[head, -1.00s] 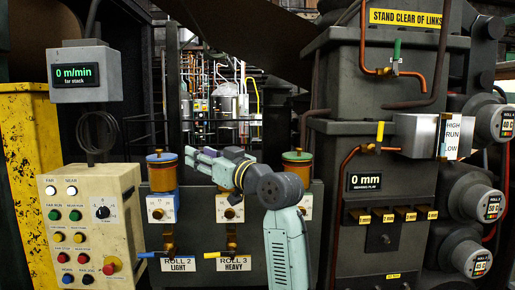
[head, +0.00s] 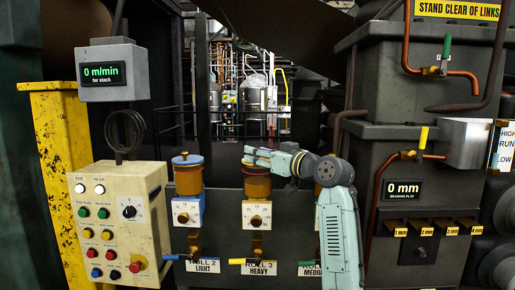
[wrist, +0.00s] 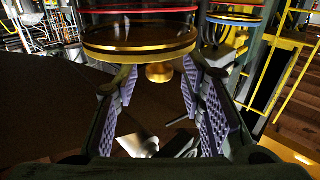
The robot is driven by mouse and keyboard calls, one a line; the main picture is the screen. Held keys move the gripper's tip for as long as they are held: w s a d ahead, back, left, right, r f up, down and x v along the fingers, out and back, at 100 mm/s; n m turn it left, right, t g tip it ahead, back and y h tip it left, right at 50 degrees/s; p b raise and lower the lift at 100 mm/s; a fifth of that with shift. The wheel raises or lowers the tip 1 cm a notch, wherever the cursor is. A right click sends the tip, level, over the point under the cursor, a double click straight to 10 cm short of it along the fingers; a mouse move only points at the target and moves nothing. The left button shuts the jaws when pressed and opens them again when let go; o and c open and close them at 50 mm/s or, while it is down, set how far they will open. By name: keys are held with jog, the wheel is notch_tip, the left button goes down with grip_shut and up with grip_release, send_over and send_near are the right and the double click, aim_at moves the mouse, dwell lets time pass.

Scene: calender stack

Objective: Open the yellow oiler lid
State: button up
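In the head view, the middle oiler (head: 257,187) is an amber cup above the ROLL 3 HEAVY label; my gripper (head: 252,157) reaches across its top from the right and hides its lid. In the wrist view, a broad yellow-gold disc (wrist: 140,38) fills the top centre, with a small brass knob (wrist: 159,72) beside it. My gripper (wrist: 157,80) is open, its purple-padded fingers on either side of the knob. I cannot tell whether either finger touches it.
A blue-lidded oiler (head: 187,160) stands to the left, and its blue rim seems to show in the wrist view (wrist: 235,18). My arm mostly covers the right oiler. A beige button panel (head: 120,220) stands at left; dark bearing housings (head: 400,140) with copper pipes stand at right.

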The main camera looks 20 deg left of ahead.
jog(key=shift+w+a, duration=0.25)
jog(key=shift+a, duration=0.2)
grip_shut()
dwell(0.6)
